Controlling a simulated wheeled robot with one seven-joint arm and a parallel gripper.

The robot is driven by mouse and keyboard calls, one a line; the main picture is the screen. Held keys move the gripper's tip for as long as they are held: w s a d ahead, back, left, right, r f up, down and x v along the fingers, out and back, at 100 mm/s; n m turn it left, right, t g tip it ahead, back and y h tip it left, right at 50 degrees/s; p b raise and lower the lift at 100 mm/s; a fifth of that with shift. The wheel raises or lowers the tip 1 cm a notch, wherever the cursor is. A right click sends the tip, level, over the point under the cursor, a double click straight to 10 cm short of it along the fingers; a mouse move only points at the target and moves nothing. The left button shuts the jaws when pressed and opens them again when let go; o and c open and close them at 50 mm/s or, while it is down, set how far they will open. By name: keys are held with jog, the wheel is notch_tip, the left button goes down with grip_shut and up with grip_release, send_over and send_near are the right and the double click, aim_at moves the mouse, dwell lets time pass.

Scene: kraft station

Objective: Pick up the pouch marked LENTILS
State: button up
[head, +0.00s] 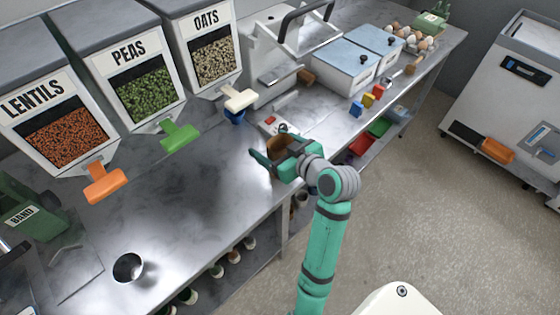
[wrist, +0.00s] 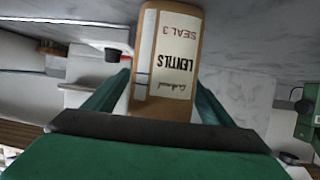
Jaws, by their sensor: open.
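The brown pouch marked LENTILS (wrist: 170,60) fills the upper middle of the wrist view, its label upside down, with "SEAL 3" also on it. In the head view the brown pouch (head: 277,146) shows partly, at the counter's front edge, beside and behind my gripper (head: 268,146). My gripper is open; its two green fingers (wrist: 163,88) lie on either side of the pouch in the wrist view. I cannot tell whether they touch it. The pouch's lower part is hidden by the gripper body.
Bins of LENTILS (head: 60,130), PEAS (head: 140,90) and OATS (head: 212,55) line the back left. A metal cup (head: 128,267) stands at the front left. A white press-like machine (head: 265,70) stands behind my gripper. Bare counter (head: 200,185) lies left of my gripper.

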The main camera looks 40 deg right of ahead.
jog(key=shift+w, duration=0.1)
jog(key=c, duration=0.5)
jog(key=shift+s+d, duration=0.1)
jog(key=shift+s, duration=0.1)
jog(key=c, duration=0.7)
jog(key=shift+o, duration=0.2)
jog(key=shift+r, duration=0.15)
